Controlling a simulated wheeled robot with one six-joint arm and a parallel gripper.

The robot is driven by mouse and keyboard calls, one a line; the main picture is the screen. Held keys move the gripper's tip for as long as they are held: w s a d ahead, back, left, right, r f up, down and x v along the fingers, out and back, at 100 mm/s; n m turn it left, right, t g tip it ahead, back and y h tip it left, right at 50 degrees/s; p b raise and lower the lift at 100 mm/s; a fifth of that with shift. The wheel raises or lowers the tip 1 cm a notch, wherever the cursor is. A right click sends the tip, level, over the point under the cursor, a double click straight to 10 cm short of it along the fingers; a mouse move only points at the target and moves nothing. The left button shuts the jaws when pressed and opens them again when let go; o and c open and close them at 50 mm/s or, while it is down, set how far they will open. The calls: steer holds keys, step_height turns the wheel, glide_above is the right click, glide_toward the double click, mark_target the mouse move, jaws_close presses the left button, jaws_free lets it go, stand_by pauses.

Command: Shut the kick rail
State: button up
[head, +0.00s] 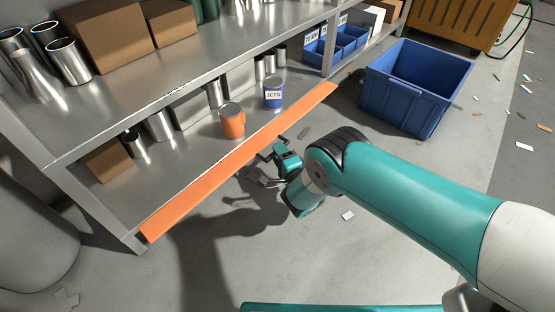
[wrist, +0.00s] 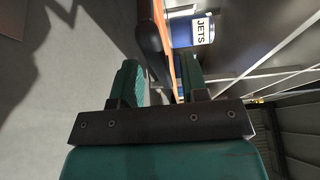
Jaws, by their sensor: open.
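The kick rail (head: 205,187) is a long orange bar along the front of the lower shelf. Its broad face shows from above, and its left end lies in front of the shelf leg; I cannot tell its exact angle. My gripper (head: 262,169) is open on the floor side of the rail, near its middle. In the wrist view, the orange rail (wrist: 161,18) and a dark bar beside it (wrist: 152,45) show ahead, between the lines of my gripper's fingers (wrist: 160,78). The dark bar looks like a handle; I cannot tell whether a finger touches it.
A blue crate (head: 408,95) stands on the floor to the right. Scraps lie around; the floor in front is mostly clear.

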steer(key=shift+w+a+r+b, duration=0.1)
steer(key=shift+w+a+b, duration=0.25)
steer(key=shift+w+b, duration=0.3)
jaws_close()
